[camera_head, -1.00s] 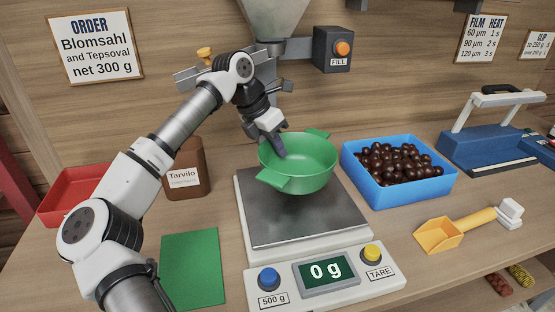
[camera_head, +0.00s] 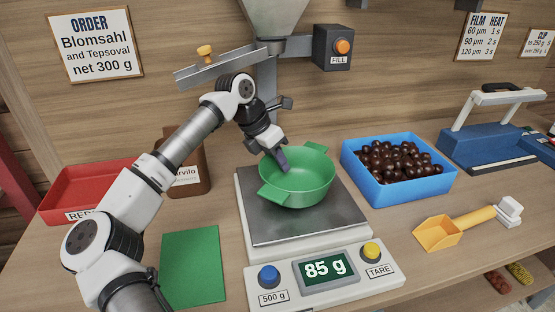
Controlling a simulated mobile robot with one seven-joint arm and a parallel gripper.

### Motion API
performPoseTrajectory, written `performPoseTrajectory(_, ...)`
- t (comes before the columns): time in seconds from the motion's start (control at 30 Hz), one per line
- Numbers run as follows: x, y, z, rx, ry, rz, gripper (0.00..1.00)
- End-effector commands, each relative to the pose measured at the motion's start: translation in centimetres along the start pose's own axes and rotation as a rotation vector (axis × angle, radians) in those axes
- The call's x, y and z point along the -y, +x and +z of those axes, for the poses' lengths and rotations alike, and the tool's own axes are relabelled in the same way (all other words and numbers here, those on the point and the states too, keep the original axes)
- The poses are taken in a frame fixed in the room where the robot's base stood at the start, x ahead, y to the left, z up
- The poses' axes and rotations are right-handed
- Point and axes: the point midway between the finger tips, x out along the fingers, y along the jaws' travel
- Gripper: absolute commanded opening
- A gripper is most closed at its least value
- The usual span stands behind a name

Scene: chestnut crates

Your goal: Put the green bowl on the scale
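The green bowl (camera_head: 308,186) stands upright on the steel plate of the scale (camera_head: 268,231) and looks empty. The scale's display (camera_head: 325,269) reads 85 g. My gripper (camera_head: 282,160) is at the bowl's left rim, with a dark finger reaching down at the wall. The bowl and fingers overlap, so I cannot tell whether they are closed on the rim or parted.
A blue crate (camera_head: 398,200) of brown chestnuts is right of the scale, with a yellow scoop (camera_head: 440,234) in front. A hopper (camera_head: 274,20) hangs above. A green mat (camera_head: 194,268), red tray (camera_head: 85,178) and brown container (camera_head: 190,178) are at left.

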Motion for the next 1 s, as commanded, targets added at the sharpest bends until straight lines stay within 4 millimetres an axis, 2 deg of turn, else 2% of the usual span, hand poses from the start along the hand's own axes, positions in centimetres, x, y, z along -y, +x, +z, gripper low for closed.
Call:
performPoseTrajectory(0.27, 0.0, -0.8, 0.1, 0.000, -0.001, 0.002, 0.26)
performPoseTrajectory(0.37, -0.1, -2.3, 0.1, 0.001, -0.001, 0.005, 0.26)
performPoseTrajectory(0.7, 0.0, -9.5, 0.1, 0.001, -0.001, 0.003, 0.26)
performPoseTrajectory(0.83, 0.0, -11.2, 0.1, 0.000, -0.002, 0.002, 0.26)
performPoseTrajectory(1.0, 0.0, -12.3, 0.1, 0.000, 0.000, 0.000, 0.26)
